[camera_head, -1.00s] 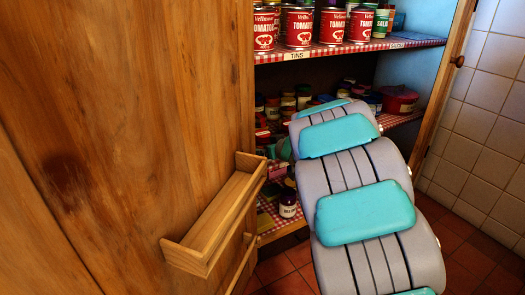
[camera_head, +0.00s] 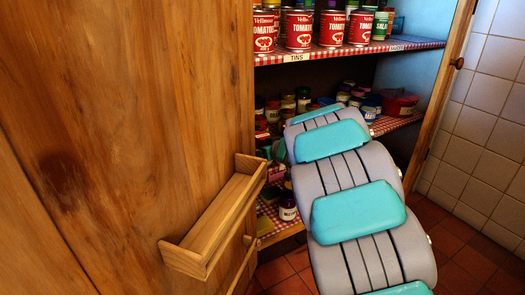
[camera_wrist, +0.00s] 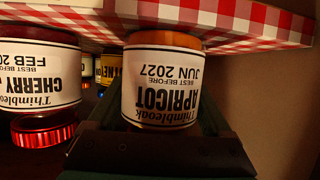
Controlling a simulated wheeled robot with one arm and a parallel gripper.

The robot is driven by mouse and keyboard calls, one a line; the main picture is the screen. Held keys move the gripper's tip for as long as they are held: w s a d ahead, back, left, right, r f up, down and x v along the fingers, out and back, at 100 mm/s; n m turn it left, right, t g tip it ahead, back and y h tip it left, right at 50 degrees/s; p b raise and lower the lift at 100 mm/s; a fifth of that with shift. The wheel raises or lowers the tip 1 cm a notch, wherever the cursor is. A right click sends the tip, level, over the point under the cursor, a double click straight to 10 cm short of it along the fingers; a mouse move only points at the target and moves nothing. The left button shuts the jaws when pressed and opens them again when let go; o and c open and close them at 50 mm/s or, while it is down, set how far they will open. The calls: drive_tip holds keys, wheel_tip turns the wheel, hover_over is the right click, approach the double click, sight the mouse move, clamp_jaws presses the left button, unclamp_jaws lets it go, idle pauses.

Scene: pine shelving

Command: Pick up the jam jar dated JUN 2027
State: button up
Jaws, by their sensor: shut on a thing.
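The jam jar dated JUN 2027 (camera_wrist: 165,85) is an apricot jar with a white label, upside down in the wrist view. Its orange base end meets the edge of the red-checked shelf cloth in the picture; I cannot tell whether it touches. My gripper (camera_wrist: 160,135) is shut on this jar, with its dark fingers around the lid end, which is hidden. A cherry jar (camera_wrist: 38,75) with a red lid, dated FEB 20 and cut off by the frame, stands to the left.
The checked shelf (camera_wrist: 235,25) runs close by the jar. More jars (camera_wrist: 105,68) stand behind it. In the head view, tomato tins (camera_head: 299,30) fill the shelf above. A wooden door with a rack (camera_head: 215,215) is at left. A purple-lidded jar (camera_head: 288,210) stands low down.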

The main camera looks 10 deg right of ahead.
clamp_jaws()
